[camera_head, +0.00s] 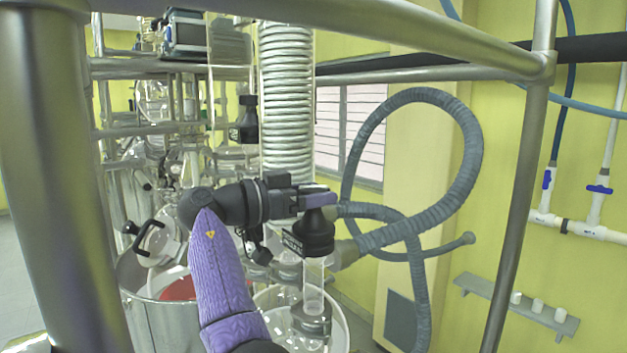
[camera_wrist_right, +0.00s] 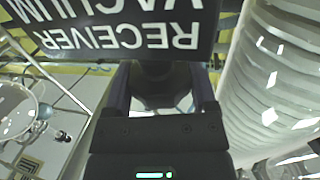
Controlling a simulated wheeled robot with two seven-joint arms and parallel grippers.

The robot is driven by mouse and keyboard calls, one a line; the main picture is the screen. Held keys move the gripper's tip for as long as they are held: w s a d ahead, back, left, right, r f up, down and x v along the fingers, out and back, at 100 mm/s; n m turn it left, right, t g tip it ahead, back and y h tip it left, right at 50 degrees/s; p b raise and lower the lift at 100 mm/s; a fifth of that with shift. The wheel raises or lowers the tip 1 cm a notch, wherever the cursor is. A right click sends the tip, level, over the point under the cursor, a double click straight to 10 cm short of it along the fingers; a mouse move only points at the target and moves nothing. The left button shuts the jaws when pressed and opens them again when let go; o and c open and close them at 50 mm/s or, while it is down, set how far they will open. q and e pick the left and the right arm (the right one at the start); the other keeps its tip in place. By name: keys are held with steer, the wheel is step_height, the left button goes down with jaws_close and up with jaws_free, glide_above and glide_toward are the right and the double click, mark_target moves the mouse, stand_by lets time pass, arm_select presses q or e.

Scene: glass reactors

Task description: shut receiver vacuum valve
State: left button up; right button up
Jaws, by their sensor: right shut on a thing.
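The receiver vacuum valve (camera_head: 307,236) is a black fitting on a vertical glass tube, right of centre in the head view. Its black sign with white letters, RECEIVER VACUUM (camera_wrist_right: 130,28), fills the top of the right wrist view, upside down. My right gripper (camera_head: 322,200) reaches in from the left at the top of the valve. In the right wrist view, my right gripper's fingers (camera_wrist_right: 160,95) are shut on a dark grey part, the valve's handle, just under the sign. The fingers hide much of the handle, so its turn angle cannot be told. My left gripper is not in view.
A grey ribbed hose (camera_head: 470,150) loops to the right of the valve. A glass coil condenser (camera_head: 286,90) stands behind my gripper. Steel frame bars (camera_head: 520,190) cross the top and right. A glass vessel (camera_head: 335,325) sits below. A second black valve (camera_head: 243,120) is up left.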

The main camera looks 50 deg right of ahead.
steer(key=o, duration=1)
steer(key=shift+o, duration=0.2)
steer(key=shift+f, duration=0.1)
steer(key=n+t+b, duration=0.2)
steer(key=t, duration=0.1)
steer(key=n+t+h+b, duration=0.1)
steer(key=n+t+b, duration=0.1)
steer(key=t+b, duration=0.1)
steer(key=n+t+b, duration=0.2)
steer(key=t, duration=0.2)
steer(key=shift+f, duration=0.25)
steer(key=n+t, duration=0.2)
steer(key=t, duration=0.1)
steer(key=shift+r, duration=0.35)
steer(key=c, duration=1)
steer(key=m+g+p, duration=0.2)
steer(key=g, duration=0.1)
steer(key=m+g+p, duration=0.2)
steer(key=g, duration=0.2)
steer(key=m+g+p, duration=0.2)
steer(key=g, duration=0.1)
steer(key=shift+r+m+g, duration=0.3)
steer(key=shift+r+g, duration=0.05)
steer(key=shift+g, duration=0.05)
steer(key=shift+c, duration=0.2)
steer(key=shift+f+m+g+y+p, duration=0.15)
steer(key=shift+m+g+y+p, duration=0.45)
steer(key=shift+g, duration=0.5)
steer(key=shift+f, duration=0.2)
